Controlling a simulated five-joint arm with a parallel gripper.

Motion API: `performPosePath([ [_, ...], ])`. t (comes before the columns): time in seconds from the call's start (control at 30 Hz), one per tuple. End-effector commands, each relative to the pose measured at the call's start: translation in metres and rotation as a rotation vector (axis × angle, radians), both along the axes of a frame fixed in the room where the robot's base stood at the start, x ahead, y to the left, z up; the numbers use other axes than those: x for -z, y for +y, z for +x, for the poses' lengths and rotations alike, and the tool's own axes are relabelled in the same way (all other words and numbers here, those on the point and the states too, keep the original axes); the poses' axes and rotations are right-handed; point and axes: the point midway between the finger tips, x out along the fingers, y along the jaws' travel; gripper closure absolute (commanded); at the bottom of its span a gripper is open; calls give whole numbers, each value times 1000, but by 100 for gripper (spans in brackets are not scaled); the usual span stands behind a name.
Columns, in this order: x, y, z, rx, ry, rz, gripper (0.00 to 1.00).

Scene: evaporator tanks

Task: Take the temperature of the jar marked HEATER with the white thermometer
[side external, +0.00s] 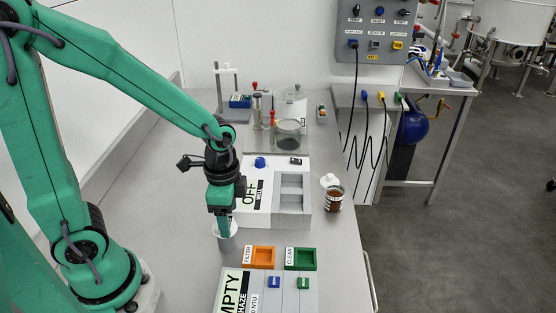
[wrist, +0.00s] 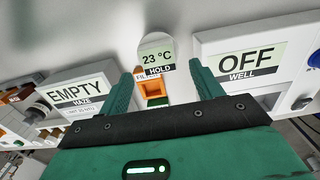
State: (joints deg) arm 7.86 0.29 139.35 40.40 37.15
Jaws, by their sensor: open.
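The white thermometer shows in the wrist view as a round white head (wrist: 154,43) with a display reading 23 °C and HOLD. My gripper (side external: 225,228) points down there. In the wrist view my gripper (wrist: 161,82) is open, with the head between and beyond its two green fingers. A small jar (side external: 333,201) with red-brown contents and a label stands at the right of the bench. Its label is too small to read, so I cannot confirm HEATER.
A white unit marked OFF WELL (side external: 292,208) stands between my gripper and the labelled jar. An EMPTY HAZE unit (side external: 232,291) and orange FILTER (side external: 259,256) and green CLEAR (side external: 301,259) trays are in front. A glass beaker (side external: 288,136) stands behind.

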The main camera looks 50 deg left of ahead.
Motion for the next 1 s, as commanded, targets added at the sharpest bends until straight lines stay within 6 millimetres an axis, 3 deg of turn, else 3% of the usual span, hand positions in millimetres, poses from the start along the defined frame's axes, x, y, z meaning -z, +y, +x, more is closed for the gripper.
performPosePath([
  [0.37, 7, 0, 0, -1, 1, 0, 35],
  [0.8, 46, 0, 0, -1, 4, 1, 35],
  [1.0, 54, 0, 0, -1, 0, 0, 35],
])
